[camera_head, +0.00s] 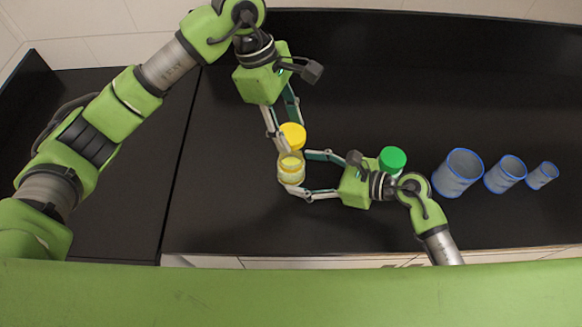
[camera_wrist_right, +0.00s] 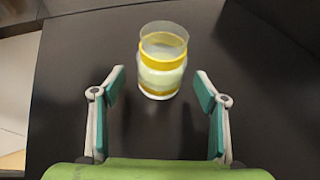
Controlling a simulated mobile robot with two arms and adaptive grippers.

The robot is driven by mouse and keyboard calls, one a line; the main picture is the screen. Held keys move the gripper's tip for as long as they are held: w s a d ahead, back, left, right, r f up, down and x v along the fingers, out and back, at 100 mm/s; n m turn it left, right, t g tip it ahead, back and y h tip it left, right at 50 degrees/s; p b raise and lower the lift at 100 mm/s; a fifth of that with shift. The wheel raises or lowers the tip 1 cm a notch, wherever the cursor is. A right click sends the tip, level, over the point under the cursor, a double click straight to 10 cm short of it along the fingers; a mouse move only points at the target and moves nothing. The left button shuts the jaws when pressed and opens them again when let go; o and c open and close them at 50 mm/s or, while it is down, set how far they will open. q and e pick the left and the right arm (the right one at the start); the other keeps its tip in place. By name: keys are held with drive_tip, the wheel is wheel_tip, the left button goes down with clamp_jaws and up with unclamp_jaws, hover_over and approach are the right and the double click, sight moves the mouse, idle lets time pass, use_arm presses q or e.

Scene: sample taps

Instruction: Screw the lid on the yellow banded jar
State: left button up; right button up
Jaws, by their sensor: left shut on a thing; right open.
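The yellow banded jar (camera_head: 291,172) stands upright on the dark bench, clear-walled with pale contents and an open top. It also shows in the right wrist view (camera_wrist_right: 162,72), just ahead of the fingertips and between their lines. My left gripper (camera_head: 290,133) is shut on the yellow lid (camera_head: 293,134), which shows just behind the jar in the head view; its exact height is hard to tell. My right gripper (camera_head: 302,173) comes from the right, open, its fingers on either side of the jar's near side without visible contact; its fingers also show in the wrist view (camera_wrist_right: 160,82).
A green-lidded jar (camera_head: 392,157) stands close behind my right wrist, partly hidden by the arm. Several grey cups with blue rims, the largest one (camera_head: 457,174) nearest, stand in a row at the right. The bench behind is clear.

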use_arm(q)
drive_tip(key=shift+w, duration=0.15)
use_arm(e)
drive_tip(key=x, duration=0.3)
drive_tip(key=shift+w+a+f, duration=0.15)
drive_tip(key=shift+w+a, duration=0.1)
drive_tip(key=shift+a+f, duration=0.15)
drive_tip(key=shift+a, duration=0.15)
drive_tip(key=c, duration=1.7)
use_arm(q)
hover_over(295, 157)
drive_tip(key=a, duration=0.2)
drive_tip(key=shift+w+d+f, duration=0.15)
drive_tip(key=shift+f, duration=1.1)
drive_tip(key=shift+w+d+f, duration=0.1)
drive_tip(key=shift+f, duration=1.15)
